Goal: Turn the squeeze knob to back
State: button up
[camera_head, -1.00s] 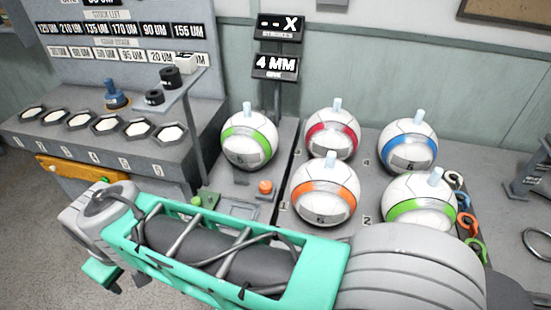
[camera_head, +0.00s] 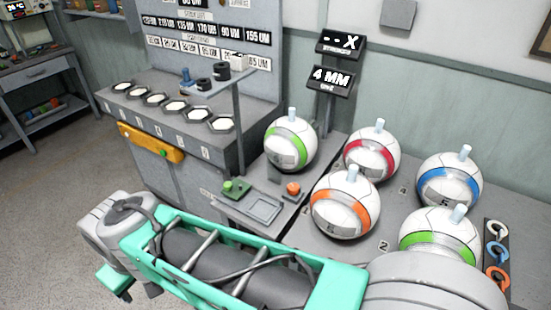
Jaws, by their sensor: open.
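No knob in view carries a readable squeeze label, so I cannot tell which one it is. An orange round knob (camera_head: 293,188) sits on the press base, right of a shallow square recess (camera_head: 264,207). A green knob or button (camera_head: 235,187) sits left of that recess. A blue upright part (camera_head: 186,76) stands at the back of the left bench, partly hidden by the small shelf. My teal and grey arm crosses the bottom of the picture, apart from these knobs in the picture.
Several banded balls with pegs stand on the grey table, including an orange-banded one (camera_head: 345,204) and a green-banded one (camera_head: 290,144). A post carries a "4 MM" sign (camera_head: 331,79). Floor at left is clear.

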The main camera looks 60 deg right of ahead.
aim_at(293, 188)
jog(key=u, duration=0.45)
jog(key=i, duration=0.95)
jog(key=z, duration=3.25)
jog(key=i, duration=0.5)
jog(key=z, duration=0.8)
jog(key=k, duration=0.85)
jog(key=u, duration=1.05)
jog(key=i, duration=0.1)
jog(key=z, duration=0.55)
